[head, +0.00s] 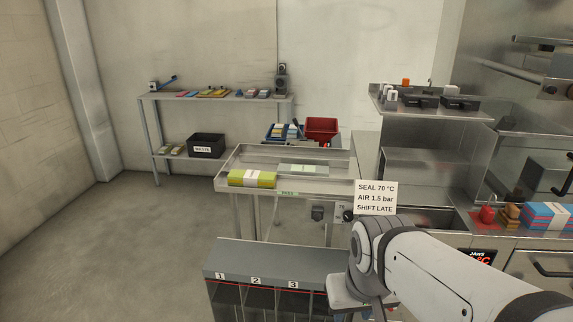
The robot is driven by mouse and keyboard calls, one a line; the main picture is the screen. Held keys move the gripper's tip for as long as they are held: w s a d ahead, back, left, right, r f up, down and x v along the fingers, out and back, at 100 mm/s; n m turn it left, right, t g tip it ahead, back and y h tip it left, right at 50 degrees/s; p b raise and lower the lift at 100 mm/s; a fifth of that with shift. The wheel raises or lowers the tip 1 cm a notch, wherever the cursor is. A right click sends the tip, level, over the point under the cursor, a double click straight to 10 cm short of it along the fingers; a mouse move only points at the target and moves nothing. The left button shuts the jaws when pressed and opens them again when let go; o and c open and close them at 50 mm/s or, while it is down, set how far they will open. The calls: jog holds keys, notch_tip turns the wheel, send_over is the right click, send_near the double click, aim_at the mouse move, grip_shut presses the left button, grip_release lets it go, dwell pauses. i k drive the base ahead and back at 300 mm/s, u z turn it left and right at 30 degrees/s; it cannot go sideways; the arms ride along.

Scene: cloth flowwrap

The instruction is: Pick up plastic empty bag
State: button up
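A flat pale grey-green packet (303,169) lies on the steel tray table in the middle of the head view. It may be the plastic empty bag, but I cannot tell for sure at this size. A yellow-green folded cloth stack (252,178) with a white band lies to its left on the same table. My arm reaches in from the lower right, and its end (362,292) points down in front of the table, well short of the packet. My gripper's fingers cannot be made out, and whether it holds anything is hidden.
A numbered grey rack (285,253) stands below my arm's end. A sign (376,198) is at the steel table's (322,186) right corner. Steel machinery and cloth stacks (546,216) fill the right. A black bin (206,146) sits on the back shelf. The left floor is clear.

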aim_at(283, 170)
jog(key=i, duration=0.95)
jog(key=z, duration=0.05)
